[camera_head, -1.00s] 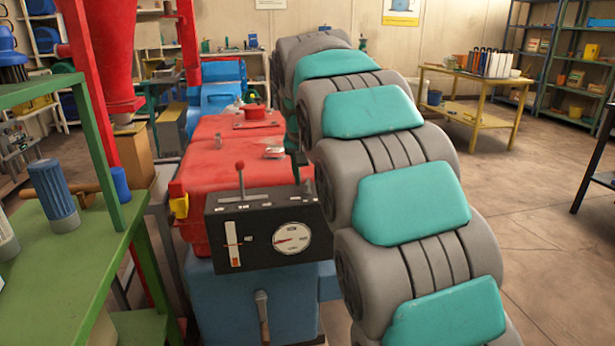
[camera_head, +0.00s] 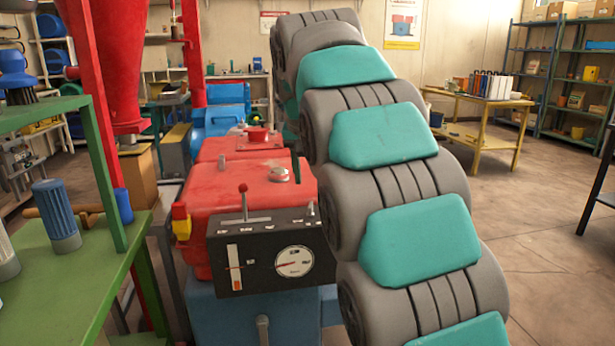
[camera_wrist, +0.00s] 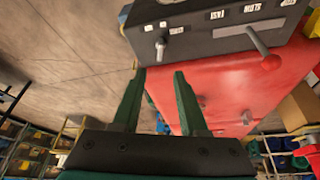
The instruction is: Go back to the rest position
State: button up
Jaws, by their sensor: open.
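My gripper (camera_wrist: 159,75) shows in the wrist view with two dark green fingers spread apart and nothing between them. It is near the mill, with the black control panel (camera_wrist: 215,32) and red housing (camera_wrist: 240,85) beyond the fingers. In the head view, my grey and teal arm runs up and away to the right of the red mill housing (camera_head: 240,192). The gripper itself is hidden there behind the arm.
The black panel (camera_head: 262,250) with a gauge and red-knobbed lever (camera_head: 243,203) stands left of my arm. A green bench (camera_head: 75,280) is at the left. A yellow table (camera_head: 470,105) and shelving (camera_head: 565,70) stand far right. Open floor lies between.

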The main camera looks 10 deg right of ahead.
jog(key=s+f+n+g, duration=0.1)
jog(key=s+f+g, duration=0.1)
jog(key=s+f, duration=0.6)
jog(key=s+f+n+g+y, duration=0.1)
jog(key=s+f, duration=0.8)
jog(key=s, duration=1)
jog(key=s+d+f+n+g, duration=0.1)
jog(key=s+f+n+g, duration=0.1)
jog(key=s+f, duration=0.7)
jog(key=s+g, duration=0.1)
jog(key=s, duration=0.4)
jog(key=shift+s+f+y, duration=0.2)
jog(key=shift+s+y, duration=0.1)
jog(key=shift+c, duration=0.2)
